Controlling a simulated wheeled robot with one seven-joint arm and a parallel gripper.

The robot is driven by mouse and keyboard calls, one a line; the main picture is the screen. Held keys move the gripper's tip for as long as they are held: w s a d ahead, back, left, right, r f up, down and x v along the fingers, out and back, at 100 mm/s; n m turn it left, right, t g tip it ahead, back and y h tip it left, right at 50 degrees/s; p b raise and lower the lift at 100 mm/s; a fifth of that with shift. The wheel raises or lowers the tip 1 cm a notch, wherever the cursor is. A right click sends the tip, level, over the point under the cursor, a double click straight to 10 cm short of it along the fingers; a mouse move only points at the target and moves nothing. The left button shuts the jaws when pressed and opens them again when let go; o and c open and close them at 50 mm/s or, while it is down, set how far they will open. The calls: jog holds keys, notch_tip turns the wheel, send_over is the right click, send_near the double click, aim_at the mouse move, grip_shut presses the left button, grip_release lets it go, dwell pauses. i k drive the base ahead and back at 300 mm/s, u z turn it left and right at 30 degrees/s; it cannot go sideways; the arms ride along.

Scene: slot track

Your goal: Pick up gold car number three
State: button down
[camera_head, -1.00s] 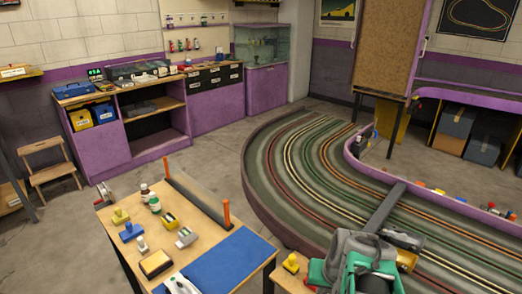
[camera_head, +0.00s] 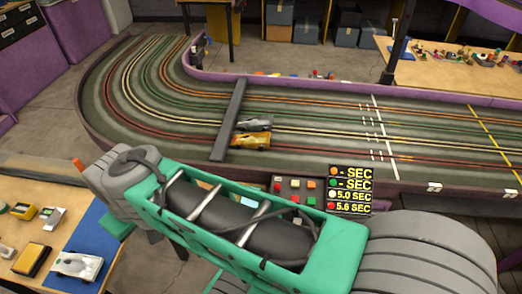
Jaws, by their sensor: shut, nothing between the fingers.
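A gold car (camera_head: 250,141) stands on the slot track (camera_head: 330,121), just right of the dark grey bar (camera_head: 229,120) that lies across the lanes. Its number is too small to read. A silver-grey car (camera_head: 254,124) stands right behind it, in a neighbouring lane. My green and grey arm stretches across the front of the view, below the gold car and apart from it in the picture. The fingers of my gripper cannot be made out. The gold car is fully in sight above the arm.
A lap-time board (camera_head: 350,189) and a button panel (camera_head: 294,188) stand at the track's near edge. The purple track wall (camera_head: 460,99) runs along the far side. A workbench at left holds a white car (camera_head: 76,264) on a blue mat (camera_head: 95,238). The lanes right of the cars are clear.

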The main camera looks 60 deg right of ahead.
aim_at(259, 141)
jog(key=k, duration=0.4)
jog(key=z, duration=2.55)
jog(key=i, duration=0.3)
jog(key=z, duration=0.15)
